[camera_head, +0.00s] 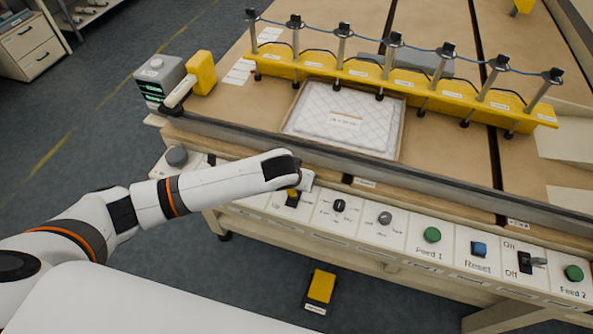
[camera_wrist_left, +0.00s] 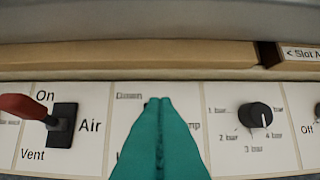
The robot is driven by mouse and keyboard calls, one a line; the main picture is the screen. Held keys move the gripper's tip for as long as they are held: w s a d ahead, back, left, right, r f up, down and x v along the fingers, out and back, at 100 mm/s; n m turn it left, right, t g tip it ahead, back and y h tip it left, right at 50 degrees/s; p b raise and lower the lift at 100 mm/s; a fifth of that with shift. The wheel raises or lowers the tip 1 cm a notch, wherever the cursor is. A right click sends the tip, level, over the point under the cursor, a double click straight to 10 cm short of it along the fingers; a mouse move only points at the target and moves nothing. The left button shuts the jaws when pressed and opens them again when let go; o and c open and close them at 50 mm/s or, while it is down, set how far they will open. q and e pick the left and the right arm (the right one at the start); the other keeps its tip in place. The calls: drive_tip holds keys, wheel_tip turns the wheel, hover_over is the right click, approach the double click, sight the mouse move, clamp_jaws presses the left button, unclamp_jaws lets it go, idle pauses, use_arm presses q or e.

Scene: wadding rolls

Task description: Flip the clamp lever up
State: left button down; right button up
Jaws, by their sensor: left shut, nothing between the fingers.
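The clamp switch (camera_head: 292,198) is on the white control panel along the table's front. In the head view it shows as a dark base with a yellow part, partly covered by my left gripper (camera_head: 306,181). In the left wrist view the shut teal fingers (camera_wrist_left: 160,101) stand in front of the clamp plate (camera_wrist_left: 123,120). They hide most of its label and nearly all of the lever, so its position is unclear. I cannot tell whether the fingertips touch it. The fingers hold nothing. My right gripper is out of view.
A red-handled Air lever (camera_wrist_left: 25,106) is left of the fingers, and a black bar knob (camera_wrist_left: 255,115) is right of them. A table-edge rail (camera_head: 400,178) runs above the panel. A quilted white pad (camera_head: 345,118) lies behind it under the yellow clamp bar (camera_head: 400,78).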

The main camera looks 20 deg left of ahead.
use_arm(q)
drive_tip(key=shift+s+r+t+p, duration=0.1)
drive_tip(key=shift+s+t+p, duration=0.2)
drive_tip(key=shift+s+t, duration=0.15)
drive_tip(key=shift+s, duration=0.4)
drive_tip(key=shift+p, duration=0.35)
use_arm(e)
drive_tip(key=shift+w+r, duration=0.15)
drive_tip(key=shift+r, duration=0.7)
use_arm(q)
drive_tip(key=shift+s+f, duration=0.15)
drive_tip(key=shift+f, duration=0.1)
